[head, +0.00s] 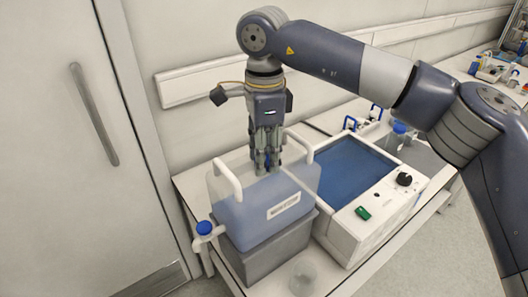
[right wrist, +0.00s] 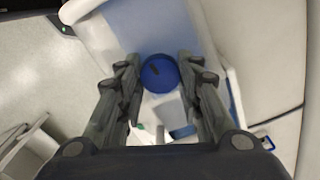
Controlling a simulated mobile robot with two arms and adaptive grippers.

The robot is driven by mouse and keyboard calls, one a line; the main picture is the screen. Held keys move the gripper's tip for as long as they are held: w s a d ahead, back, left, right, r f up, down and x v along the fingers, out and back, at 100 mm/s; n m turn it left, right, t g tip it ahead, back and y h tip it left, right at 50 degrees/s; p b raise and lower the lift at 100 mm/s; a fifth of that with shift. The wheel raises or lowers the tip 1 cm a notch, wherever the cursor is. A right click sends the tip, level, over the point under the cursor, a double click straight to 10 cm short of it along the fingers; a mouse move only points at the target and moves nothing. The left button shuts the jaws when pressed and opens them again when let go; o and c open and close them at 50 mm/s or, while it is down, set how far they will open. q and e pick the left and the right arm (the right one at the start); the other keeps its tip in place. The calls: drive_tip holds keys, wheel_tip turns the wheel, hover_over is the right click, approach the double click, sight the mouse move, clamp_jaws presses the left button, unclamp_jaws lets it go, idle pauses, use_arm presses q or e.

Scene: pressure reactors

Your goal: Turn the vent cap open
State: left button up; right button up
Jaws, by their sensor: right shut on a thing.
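The vent cap (right wrist: 160,74) is a round blue cap with a dark mark on its face, on top of a translucent blue container (head: 245,216) with two white handles. My right gripper (head: 266,166) points straight down over the container's top. In the right wrist view its two fingers stand on either side of the cap, shut on it. In the head view the fingers mostly hide the cap. My left gripper is in neither view.
A white tap with a blue knob (head: 204,228) sticks out at the container's lower left. A grey block (head: 268,262) lies under the container. To the right is a white bath device (head: 345,238) with a dial. A clear beaker (head: 302,276) stands in front.

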drive_tip(key=shift+r+n, duration=0.1)
drive_tip(key=shift+n, duration=1.6)
drive_tip(key=o, duration=1.1)
drive_tip(key=shift+c, duration=0.2)
wheel_tip(320, 180, up, 12)
